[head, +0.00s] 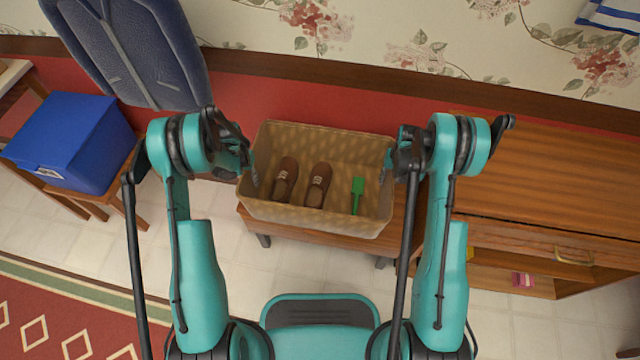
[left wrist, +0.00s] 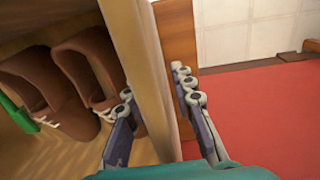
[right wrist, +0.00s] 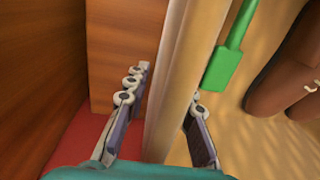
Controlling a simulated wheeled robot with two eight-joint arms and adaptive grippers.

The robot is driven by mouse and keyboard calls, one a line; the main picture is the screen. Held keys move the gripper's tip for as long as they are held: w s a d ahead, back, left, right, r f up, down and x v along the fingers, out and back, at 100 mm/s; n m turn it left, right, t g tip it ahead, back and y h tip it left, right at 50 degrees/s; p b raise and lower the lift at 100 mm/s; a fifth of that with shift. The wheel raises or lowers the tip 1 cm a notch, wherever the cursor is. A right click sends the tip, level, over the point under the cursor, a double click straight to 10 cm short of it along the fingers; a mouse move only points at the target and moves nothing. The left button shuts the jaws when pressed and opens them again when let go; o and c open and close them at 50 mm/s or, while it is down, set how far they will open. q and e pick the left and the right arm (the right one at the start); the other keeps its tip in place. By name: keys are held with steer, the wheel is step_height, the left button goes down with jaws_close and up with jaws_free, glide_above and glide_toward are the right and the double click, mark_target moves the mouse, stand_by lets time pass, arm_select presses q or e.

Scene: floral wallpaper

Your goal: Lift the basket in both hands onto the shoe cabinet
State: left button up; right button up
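The tan woven basket (head: 315,222) sits upright on a low wooden bench in the middle of the head view. It holds two brown shoes (head: 286,180) and a green scoop-like tool (head: 358,194). My left gripper (left wrist: 152,88) straddles the basket's left wall, one finger inside and one outside, with a small gap visible outside. My right gripper (right wrist: 168,92) straddles the right wall in the same way, also with a gap outside. Both look open around the rim. In the head view the fingertips are partly hidden by my wrists. The shoe cabinet (head: 555,185) stands to the right; its visible top is bare.
The bench (head: 318,237) shows below the basket. The red-and-floral wall is close behind the basket. A pink item (head: 523,279) lies on the cabinet's lower shelf.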

mark_target(391, 171)
arm_select(q)
jaws_close()
arm_select(e)
jaws_close()
arm_select(q)
steer(key=shift+r, duration=0.1)
arm_select(e)
steer(key=shift+r, duration=0.15)
